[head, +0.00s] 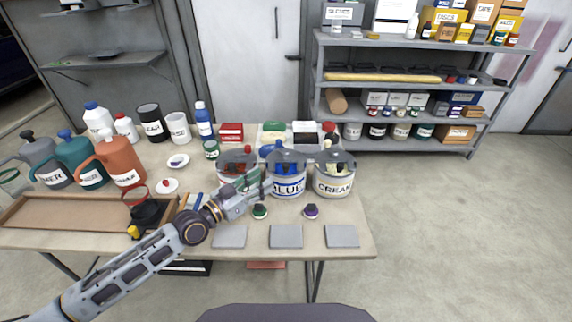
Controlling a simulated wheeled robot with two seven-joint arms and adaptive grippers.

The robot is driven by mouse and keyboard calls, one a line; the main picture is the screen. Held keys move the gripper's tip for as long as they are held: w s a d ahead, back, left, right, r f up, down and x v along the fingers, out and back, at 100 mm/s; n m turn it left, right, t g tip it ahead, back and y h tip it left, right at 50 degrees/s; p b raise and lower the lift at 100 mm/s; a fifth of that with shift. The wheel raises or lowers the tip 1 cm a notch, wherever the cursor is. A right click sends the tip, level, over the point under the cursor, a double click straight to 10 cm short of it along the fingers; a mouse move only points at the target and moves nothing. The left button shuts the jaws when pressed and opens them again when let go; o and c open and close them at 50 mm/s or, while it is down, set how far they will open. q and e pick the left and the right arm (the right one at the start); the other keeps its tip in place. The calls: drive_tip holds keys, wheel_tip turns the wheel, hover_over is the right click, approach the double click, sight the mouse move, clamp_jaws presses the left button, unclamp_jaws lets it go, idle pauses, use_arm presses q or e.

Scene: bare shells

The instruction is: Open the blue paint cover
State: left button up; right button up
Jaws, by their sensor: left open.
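The blue paint can (288,187), labelled BLUE, stands on the workbench between a can with red on top and the cream can (333,187). A grey cover (288,156) shows at its top; I cannot tell how firmly it sits. My left gripper (262,181) is open, just left of the blue can and in front of the red-topped can (237,162), partly hiding that can. I see nothing held in it. Whether a fingertip touches the blue can is unclear. My right gripper is out of view.
Several grey square plates, one in the middle (286,236), lie along the front edge. A green-topped jar (260,211) and a purple-topped jar (311,211) stand before the cans. Jugs and a brown tray (70,222) fill the left. Shelves (400,90) stand behind right.

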sight(286, 164)
use_arm(q)
drive_tip(key=shift+x, duration=2.85)
drive_tip(key=shift+p+x, duration=0.45)
drive_tip(key=shift+x, duration=2.3)
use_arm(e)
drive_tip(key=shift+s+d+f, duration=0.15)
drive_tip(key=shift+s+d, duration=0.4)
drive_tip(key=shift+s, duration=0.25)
use_arm(q)
clamp_jaws()
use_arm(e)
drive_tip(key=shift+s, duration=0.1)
